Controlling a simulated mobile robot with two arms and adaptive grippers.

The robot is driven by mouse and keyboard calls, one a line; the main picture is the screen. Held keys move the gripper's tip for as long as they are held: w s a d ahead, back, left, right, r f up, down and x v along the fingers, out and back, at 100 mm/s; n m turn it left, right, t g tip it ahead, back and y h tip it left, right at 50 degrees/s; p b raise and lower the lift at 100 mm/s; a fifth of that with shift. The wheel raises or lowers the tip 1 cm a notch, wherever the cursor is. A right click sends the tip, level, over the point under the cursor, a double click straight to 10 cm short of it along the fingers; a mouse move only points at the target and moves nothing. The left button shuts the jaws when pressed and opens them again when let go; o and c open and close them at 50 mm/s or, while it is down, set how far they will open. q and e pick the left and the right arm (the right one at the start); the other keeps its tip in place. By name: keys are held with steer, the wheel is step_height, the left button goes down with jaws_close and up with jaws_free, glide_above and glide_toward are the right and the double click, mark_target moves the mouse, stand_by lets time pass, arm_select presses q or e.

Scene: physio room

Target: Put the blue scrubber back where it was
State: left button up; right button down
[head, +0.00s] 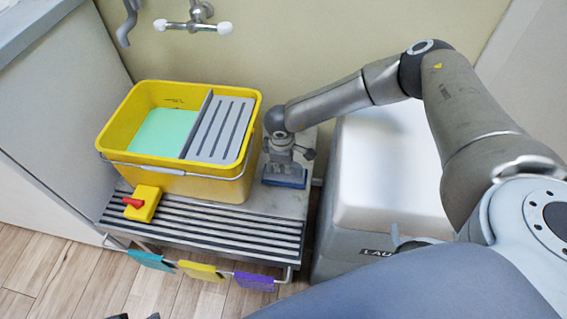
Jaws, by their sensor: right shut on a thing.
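The blue scrubber (284,178) is a flat blue block at the right end of the grey bench, just right of the yellow bucket (222,185). My right gripper (281,162) comes down over it from above and is shut on it. The gripper hides most of the scrubber's top. The scrubber is at or just above the bench surface; I cannot tell if it touches. Small dark tips at the bottom edge (118,316) may be my left gripper, mostly cut off by the frame.
The bucket holds green liquid and a grey slatted tray (221,130). A yellow block with a red knob (143,204) sits on the slatted bench (215,228). Green, yellow and purple cloths (255,281) hang from the front rail. A white-lidded bin (385,165) stands close right. Wall taps (200,20) are behind.

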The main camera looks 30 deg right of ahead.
steer(key=shift+f, duration=0.1)
steer(key=c, duration=1.4)
jaws_free()
arm_select(q)
steer(key=shift+w+d, duration=0.1)
steer(key=shift+w, duration=0.15)
arm_select(e)
steer(key=shift+r, duration=0.25)
step_height(320, 180, up, 7)
steer(key=p, duration=0.2)
arm_select(q)
steer(key=p+x, duration=0.1)
steer(key=x, duration=0.1)
steer(key=shift+f, duration=0.35)
arm_select(e)
step_height(320, 180, up, 5)
glide_above(282, 176)
steer(key=shift+s+a+f, duration=0.15)
steer(key=shift+s+a, duration=0.05)
steer(key=shift+s, duration=0.2)
